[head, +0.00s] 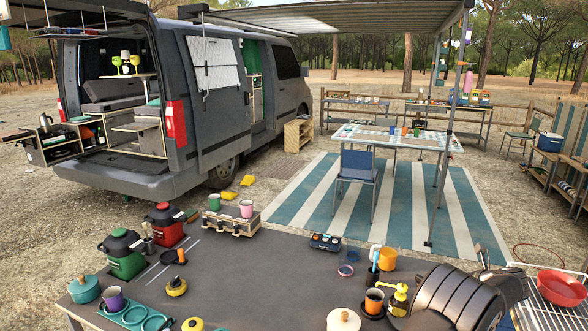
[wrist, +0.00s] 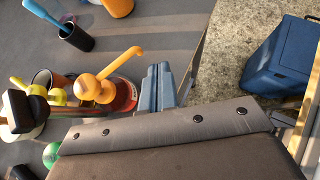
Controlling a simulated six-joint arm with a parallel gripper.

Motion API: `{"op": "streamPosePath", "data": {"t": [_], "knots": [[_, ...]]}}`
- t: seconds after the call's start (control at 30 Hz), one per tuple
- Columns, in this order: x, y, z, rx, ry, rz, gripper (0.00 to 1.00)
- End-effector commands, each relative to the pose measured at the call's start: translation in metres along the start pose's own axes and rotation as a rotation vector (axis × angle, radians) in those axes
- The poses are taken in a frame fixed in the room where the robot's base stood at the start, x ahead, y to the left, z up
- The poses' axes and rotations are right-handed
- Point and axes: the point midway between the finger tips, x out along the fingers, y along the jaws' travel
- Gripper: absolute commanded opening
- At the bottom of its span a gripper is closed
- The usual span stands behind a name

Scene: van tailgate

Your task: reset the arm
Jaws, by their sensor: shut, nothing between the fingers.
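My gripper (wrist: 163,84) shows in the wrist view as two blue-grey fingers side by side, shut with nothing between them. It is by the edge of the dark table (head: 250,280). An orange-yellow pump bottle (wrist: 92,87) stands just left of the fingers, close in the picture; I cannot tell the exact gap. I cannot make out the fingers in the head view. A dark ribbed shape fills the lower right there, perhaps part of my arm.
A dark cup with a blue-handled tool (wrist: 77,38) stands up-left in the wrist view. A blue box (wrist: 281,58) is beyond the table edge. In the head view, a red bowl (head: 562,287) sits on a wire rack at right. The table's middle is fairly clear.

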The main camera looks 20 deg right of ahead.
Motion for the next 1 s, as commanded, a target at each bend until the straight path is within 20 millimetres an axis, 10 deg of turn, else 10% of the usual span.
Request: {"op": "streamPosePath", "data": {"t": [1.0], "knots": [[-0.07,0.03,-0.046,0.252,0.0,-0.328,0.0]]}}
